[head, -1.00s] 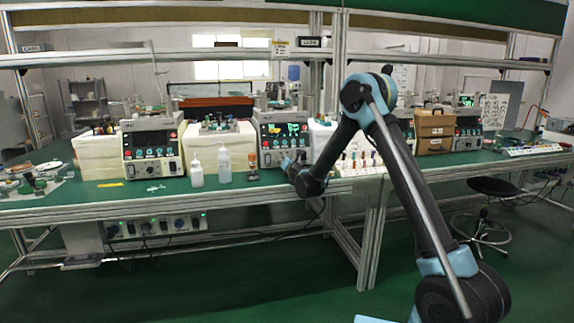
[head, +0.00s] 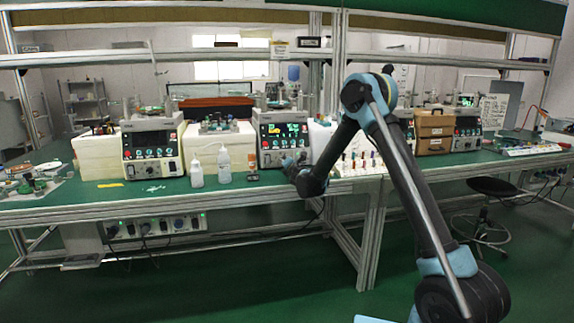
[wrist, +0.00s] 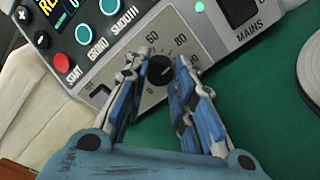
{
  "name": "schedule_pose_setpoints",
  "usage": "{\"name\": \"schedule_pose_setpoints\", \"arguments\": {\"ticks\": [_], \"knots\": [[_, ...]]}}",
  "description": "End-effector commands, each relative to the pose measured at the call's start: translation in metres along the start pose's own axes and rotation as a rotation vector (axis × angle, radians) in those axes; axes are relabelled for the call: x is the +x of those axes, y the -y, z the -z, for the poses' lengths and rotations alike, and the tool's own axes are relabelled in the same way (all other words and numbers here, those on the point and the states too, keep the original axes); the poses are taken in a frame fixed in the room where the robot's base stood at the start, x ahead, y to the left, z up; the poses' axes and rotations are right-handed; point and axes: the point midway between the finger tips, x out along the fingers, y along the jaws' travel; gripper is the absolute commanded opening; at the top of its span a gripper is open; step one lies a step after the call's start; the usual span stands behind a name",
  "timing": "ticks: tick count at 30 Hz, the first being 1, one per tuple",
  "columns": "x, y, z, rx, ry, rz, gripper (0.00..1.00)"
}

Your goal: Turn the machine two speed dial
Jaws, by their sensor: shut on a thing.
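Machine two (head: 283,134) stands on the green bench in the head view, a beige box with a dark panel and lit green displays. Its black speed dial (wrist: 160,70) shows in the wrist view, on a grey plate with the numbers 60 and 80 beside it. My gripper (wrist: 160,75) is at the dial, with one blue-and-silver finger on each side, shut on it. In the head view my gripper (head: 291,161) reaches the machine's lower front, and the dial is too small or hidden to make out.
Beside the dial in the wrist view are a red start button (wrist: 61,62) and a MAINS switch area (wrist: 240,14). Two white bottles (head: 224,165) and a small orange-topped container (head: 253,162) stand left of my gripper. A rack of coloured items (head: 360,166) stands to its right.

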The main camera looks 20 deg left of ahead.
Motion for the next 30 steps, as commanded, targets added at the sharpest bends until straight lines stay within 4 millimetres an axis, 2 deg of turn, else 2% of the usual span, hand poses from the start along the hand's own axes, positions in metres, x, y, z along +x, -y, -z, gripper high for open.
{"name": "schedule_pose_setpoints", "arguments": {"ticks": [2,3,5,15,19,23,30], "knots": [[-0.001,0.005,-0.004,0.001,0.008,0.008,0.0],[-0.001,0.005,-0.004,0.001,0.008,0.008,0.3],[-0.001,0.004,-0.003,0.001,0.007,0.007,0.44],[-0.001,0.002,-0.001,-0.001,0.003,0.003,0.44],[-0.009,0.001,-0.001,-0.001,0.002,0.002,0.44],[-0.028,0.001,-0.001,-0.001,0.001,0.002,0.44],[-0.075,0.002,-0.001,-0.001,0.001,0.002,0.44]]}}
